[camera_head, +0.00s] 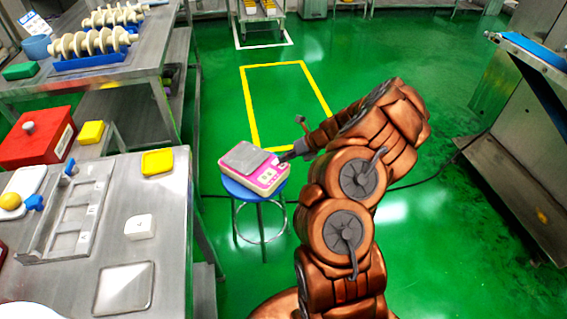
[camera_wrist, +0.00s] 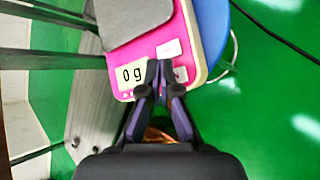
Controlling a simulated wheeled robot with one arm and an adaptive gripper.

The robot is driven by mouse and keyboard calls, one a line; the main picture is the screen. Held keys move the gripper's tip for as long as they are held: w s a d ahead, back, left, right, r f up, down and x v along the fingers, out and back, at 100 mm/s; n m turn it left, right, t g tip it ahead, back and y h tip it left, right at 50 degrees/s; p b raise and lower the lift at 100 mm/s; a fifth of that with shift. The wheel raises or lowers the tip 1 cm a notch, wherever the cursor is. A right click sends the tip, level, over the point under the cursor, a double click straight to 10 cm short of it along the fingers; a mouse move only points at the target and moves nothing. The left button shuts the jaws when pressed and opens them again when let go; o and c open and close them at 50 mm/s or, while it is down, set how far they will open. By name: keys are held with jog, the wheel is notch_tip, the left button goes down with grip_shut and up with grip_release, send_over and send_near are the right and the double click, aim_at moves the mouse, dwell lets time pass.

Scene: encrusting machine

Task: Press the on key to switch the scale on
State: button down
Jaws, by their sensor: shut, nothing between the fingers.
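The scale (camera_head: 250,168) is pink and cream with a grey weighing plate. It stands on a round stool with a blue seat (camera_head: 240,193). In the wrist view the scale (camera_wrist: 190,30) fills the upper middle, and its display (camera_wrist: 132,75) reads "0 g". My gripper (camera_head: 284,157) is at the right front edge of the scale, over its key panel. In the wrist view my gripper (camera_wrist: 160,66) is shut and empty, with its fingertips over the panel beside the display. The fingertips hide part of the keys, so I cannot tell which key is under them or whether they touch.
A steel table (camera_head: 160,215) with trays and boxes stands left of the stool. A steel machine with a blue belt (camera_head: 535,48) is at the right. A dark cable crosses the green floor. Floor within the yellow outline (camera_head: 285,90) behind the stool is clear.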

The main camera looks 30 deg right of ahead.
aim_at(285, 165)
notch_tip(285, 165, up, 6)
jog(key=p, duration=0.7)
dwell(0.4)
dwell(0.6)
